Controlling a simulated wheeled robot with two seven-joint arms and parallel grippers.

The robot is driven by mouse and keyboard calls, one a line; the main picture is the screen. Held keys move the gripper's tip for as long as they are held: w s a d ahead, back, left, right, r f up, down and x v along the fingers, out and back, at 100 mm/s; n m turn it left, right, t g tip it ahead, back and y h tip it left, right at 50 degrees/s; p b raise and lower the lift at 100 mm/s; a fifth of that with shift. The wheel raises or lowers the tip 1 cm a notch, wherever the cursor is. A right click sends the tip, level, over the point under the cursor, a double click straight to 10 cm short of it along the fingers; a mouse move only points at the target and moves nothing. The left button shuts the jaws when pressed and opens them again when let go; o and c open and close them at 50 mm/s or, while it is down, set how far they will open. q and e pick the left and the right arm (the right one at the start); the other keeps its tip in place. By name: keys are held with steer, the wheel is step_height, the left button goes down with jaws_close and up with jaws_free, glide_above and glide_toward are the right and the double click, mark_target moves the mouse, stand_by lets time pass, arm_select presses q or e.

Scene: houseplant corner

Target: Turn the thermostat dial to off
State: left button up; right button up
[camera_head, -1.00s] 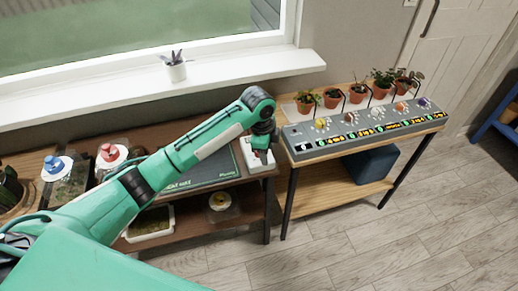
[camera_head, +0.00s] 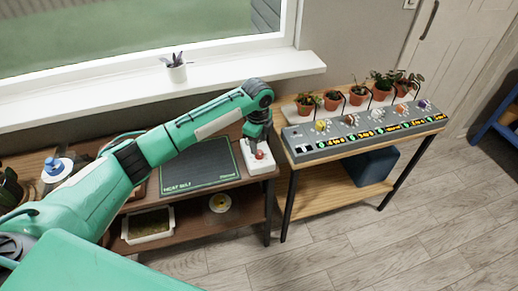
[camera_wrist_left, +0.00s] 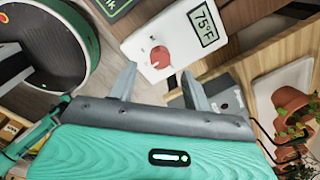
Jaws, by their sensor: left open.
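The thermostat is a white box (camera_head: 250,170) with a red dial (camera_head: 260,155) at the right end of the dark shelf's top. In the left wrist view the white thermostat (camera_wrist_left: 139,44) shows its red dial (camera_wrist_left: 160,57) and a display (camera_wrist_left: 203,25) reading 75°F. I cannot tell which setting the dial points to. My left gripper (camera_head: 259,146) points down just above the dial. In the left wrist view its two fingers (camera_wrist_left: 159,74) are open and apart, with the dial beyond the gap and nothing held. My right gripper does not show.
A heat mat (camera_head: 198,165) lies left of the thermostat. Right of it stands a grey control panel (camera_head: 365,133) with several coloured knobs, with potted plants (camera_head: 357,95) behind. A blue-knobbed jar (camera_head: 56,166) is at the left. The wooden floor (camera_head: 400,235) in front is clear.

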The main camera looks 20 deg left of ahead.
mark_target(259, 152)
arm_select(q)
steer(key=shift+f, duration=2.25)
steer(key=shift+c, duration=0.2)
steer(key=shift+w+r, duration=0.1)
steer(key=c, duration=0.9)
